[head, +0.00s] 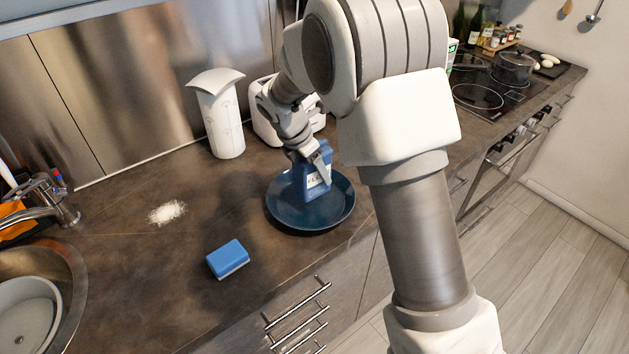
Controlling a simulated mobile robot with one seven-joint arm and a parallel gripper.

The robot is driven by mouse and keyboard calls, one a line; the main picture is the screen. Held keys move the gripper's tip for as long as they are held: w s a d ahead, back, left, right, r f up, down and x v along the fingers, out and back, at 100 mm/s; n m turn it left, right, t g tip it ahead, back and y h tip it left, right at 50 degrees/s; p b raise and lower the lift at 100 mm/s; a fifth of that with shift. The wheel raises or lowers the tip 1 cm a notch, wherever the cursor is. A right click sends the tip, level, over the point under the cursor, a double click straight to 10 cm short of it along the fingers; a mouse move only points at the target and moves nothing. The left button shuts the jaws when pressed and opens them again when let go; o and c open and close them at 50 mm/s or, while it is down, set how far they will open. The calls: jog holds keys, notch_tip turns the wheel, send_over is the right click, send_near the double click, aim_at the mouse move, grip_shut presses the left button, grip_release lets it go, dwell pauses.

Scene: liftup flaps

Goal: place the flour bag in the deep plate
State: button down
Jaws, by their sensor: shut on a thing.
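The flour bag (310,184) is a blue packet with a pale label. It is upright over the dark blue deep plate (283,216), within the plate's rim. I cannot tell whether its base touches the plate. My gripper (322,166) reaches down from behind and is shut on the bag's upper part. My arm covers the area to the right of the plate.
A blue sponge (228,258) and a heap of white powder (167,212) lie on the counter left of the plate. A white paper-towel-like cylinder (222,125) and a white toaster (265,122) stand behind. A sink (62,290) is at the left.

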aim_at(315, 182)
jog(key=shift+w+a+f, duration=0.2)
jog(key=shift+f, duration=1.9)
jog(key=shift+f+b, duration=0.2)
jog(key=shift+b, duration=0.1)
grip_release()
jog(key=p+v, duration=0.1)
jog(key=v, duration=1.1)
jog(key=shift+s+r, duration=0.1)
jog(key=shift+r, duration=0.1)
